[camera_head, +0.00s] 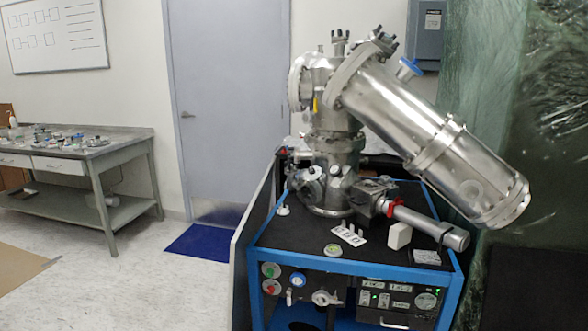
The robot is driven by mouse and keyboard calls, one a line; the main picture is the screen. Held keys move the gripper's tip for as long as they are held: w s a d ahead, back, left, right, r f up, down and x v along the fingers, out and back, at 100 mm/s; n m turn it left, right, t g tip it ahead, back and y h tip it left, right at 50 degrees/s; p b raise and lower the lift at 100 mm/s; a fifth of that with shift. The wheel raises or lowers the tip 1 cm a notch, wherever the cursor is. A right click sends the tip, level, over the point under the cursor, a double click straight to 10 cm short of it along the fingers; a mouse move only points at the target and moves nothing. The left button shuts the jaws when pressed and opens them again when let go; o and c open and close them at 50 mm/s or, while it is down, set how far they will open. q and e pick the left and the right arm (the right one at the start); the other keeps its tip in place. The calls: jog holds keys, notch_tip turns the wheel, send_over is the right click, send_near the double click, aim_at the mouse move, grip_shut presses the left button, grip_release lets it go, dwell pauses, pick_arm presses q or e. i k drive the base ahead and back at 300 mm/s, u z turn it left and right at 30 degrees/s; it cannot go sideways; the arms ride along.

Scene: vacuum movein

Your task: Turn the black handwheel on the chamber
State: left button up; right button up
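The steel vacuum chamber (331,150) stands upright on a blue-framed cart (357,262). A large steel cylinder (400,110) slants from its upper part down to the right. A thinner horizontal tube (425,221) leaves the lower chamber to the right, with a red ring (391,208) near its inner end and a dark band near its outer end. A blue knob (408,68) sits on top of the slanted cylinder. I cannot clearly make out a black handwheel; small dark and metal fittings (312,174) cluster at the lower chamber. Neither of my grippers is in view.
The cart front carries a control panel (400,300) with gauges and knobs. A grey workbench (85,160) with small parts stands at the left. A blue mat (203,242) lies before a grey door (230,100). Open floor lies left of the cart; green plastic sheeting (490,70) hangs at the right.

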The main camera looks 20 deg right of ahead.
aim_at(336, 170)
jog(key=u, duration=0.55)
jog(key=i, duration=1.55)
jog(key=z, duration=1)
